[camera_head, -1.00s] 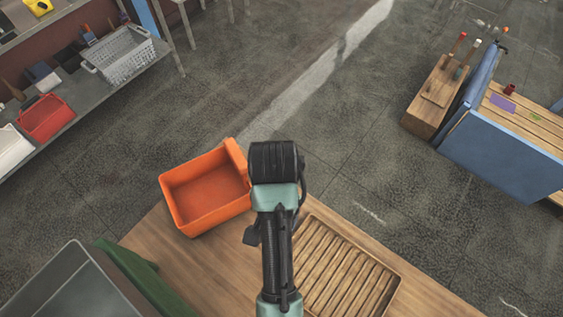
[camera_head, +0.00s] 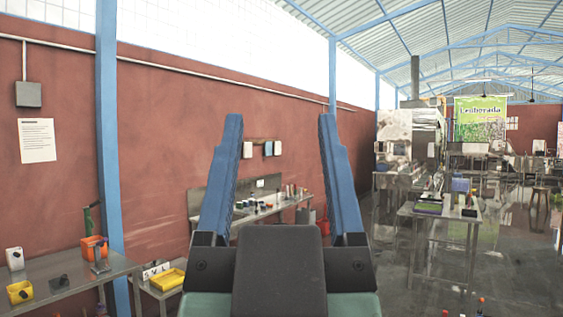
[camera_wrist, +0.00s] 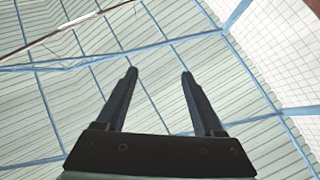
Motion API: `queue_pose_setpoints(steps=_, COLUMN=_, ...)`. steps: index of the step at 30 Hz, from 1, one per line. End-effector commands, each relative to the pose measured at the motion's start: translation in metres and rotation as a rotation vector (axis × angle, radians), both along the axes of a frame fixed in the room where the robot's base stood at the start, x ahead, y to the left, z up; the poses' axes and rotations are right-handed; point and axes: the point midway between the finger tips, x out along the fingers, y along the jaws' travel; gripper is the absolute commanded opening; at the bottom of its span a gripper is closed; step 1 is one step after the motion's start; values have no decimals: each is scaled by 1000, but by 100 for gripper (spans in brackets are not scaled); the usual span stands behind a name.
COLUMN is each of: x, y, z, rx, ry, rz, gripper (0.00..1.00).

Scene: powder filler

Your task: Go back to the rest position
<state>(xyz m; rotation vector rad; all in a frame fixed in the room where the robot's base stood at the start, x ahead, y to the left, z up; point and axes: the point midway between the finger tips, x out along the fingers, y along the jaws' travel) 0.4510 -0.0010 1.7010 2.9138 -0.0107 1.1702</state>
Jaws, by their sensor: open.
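My gripper (camera_head: 284,125) stands upright in the middle of the head view, with its two blue fingers wide apart and pointing up. Nothing is between the fingers. In the wrist view my gripper (camera_wrist: 159,75) shows two dark fingers apart and empty, with only the roof (camera_wrist: 155,105) and a white tiled wall (camera_wrist: 285,50) behind them. The gripper touches nothing in either view.
A metal table (camera_head: 70,270) with small items stands at the lower left, and a low stand with a yellow tray (camera_head: 168,279) is beside it. A workbench (camera_head: 262,207) lies behind the gripper. Another metal table (camera_head: 440,215) stands to the right, near open floor.

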Motion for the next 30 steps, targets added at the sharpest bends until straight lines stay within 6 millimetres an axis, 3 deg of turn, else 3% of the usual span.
queue_pose_setpoints(steps=3, x=-13, y=-1, z=11, rx=-6, ry=-52, rz=-11, gripper=69)
queue_pose_setpoints(steps=12, x=-12, y=-1, z=10, rx=-6, ry=-50, rz=-11, gripper=69)
queue_pose_setpoints(steps=22, x=-11, y=0, z=-50, rx=-4, ry=-48, rz=-1, gripper=69)
queue_pose_setpoints(steps=30, x=-11, y=1, z=-55, rx=-4, ry=-48, rz=1, gripper=69)
